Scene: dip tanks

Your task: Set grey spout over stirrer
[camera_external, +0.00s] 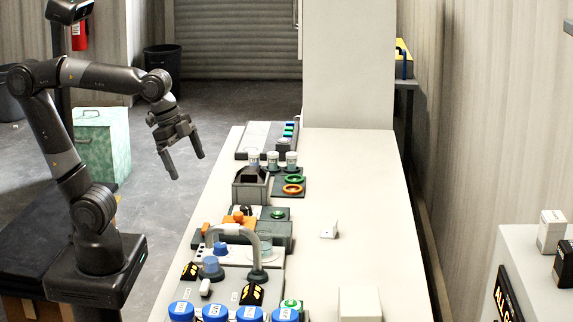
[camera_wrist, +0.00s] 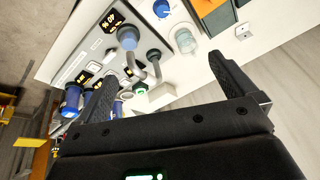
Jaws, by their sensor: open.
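The grey spout (camera_external: 233,229) is an arched tube rising from a dark round base on the light panel at the bench's near end. Its free end hangs to the left, near a blue-topped piece (camera_external: 211,265). In the wrist view the spout (camera_wrist: 157,70) shows as a bent grey tube. A clear glass vessel (camera_external: 264,249) stands behind the spout, and also shows in the wrist view (camera_wrist: 186,41). I cannot tell which piece is the stirrer. My gripper (camera_external: 187,167) is open and empty, in the air left of the bench, well apart from the spout.
Several blue-lidded jars (camera_external: 215,312) line the near end of the panel. A dark grey box (camera_external: 251,188) and a tray with green and orange rings (camera_external: 293,184) stand farther back. A white block (camera_external: 360,303) sits near right. The bench's right side is mostly clear.

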